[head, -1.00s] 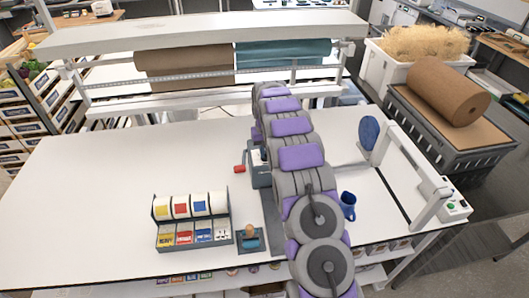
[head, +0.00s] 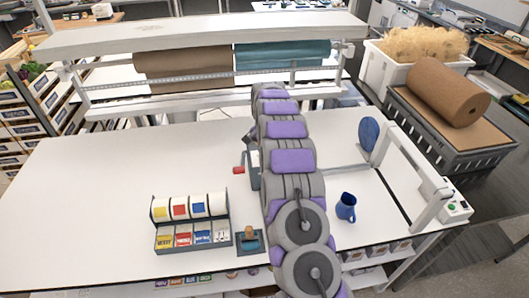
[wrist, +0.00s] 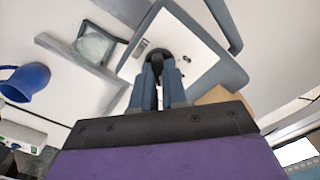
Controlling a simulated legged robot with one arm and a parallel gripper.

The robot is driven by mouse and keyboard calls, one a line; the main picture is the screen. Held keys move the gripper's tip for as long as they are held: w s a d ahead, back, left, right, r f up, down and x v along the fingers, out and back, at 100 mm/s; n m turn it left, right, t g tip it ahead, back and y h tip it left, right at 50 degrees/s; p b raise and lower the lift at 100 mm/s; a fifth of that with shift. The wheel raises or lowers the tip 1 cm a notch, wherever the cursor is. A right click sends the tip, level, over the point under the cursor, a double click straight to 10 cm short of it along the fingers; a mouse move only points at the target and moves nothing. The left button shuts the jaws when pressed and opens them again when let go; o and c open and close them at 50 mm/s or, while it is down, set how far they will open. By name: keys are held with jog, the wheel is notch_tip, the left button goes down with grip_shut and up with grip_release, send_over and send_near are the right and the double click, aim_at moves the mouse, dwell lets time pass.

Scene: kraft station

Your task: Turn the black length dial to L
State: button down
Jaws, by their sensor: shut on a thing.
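In the wrist view a white panel with a dark grey rim (wrist: 205,52) faces me, part of the dispenser. The black length dial (wrist: 158,53) sticks out from it. My gripper (wrist: 160,75) is shut on the dial, with one blue-grey finger on each side. The fingers cover part of the dial, and no marking or pointer is readable. In the head view the grey dispenser (head: 254,166) with its red handle (head: 238,170) stands left of my arm. My arm hides the rest of it and the gripper there.
A blue mug (head: 346,208) stands on the white table right of my arm. A rack of label rolls (head: 190,207) and a stamp on a dark pad (head: 250,240) are at the front left. The left part of the table is clear.

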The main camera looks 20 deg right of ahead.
jog(key=shift+m, duration=0.4)
jog(key=c, duration=1.2)
grip_release()
jog(key=shift+o, duration=0.2)
jog(key=shift+r, duration=0.15)
notch_tip(320, 180, up, 17)
jog(key=p, duration=0.1)
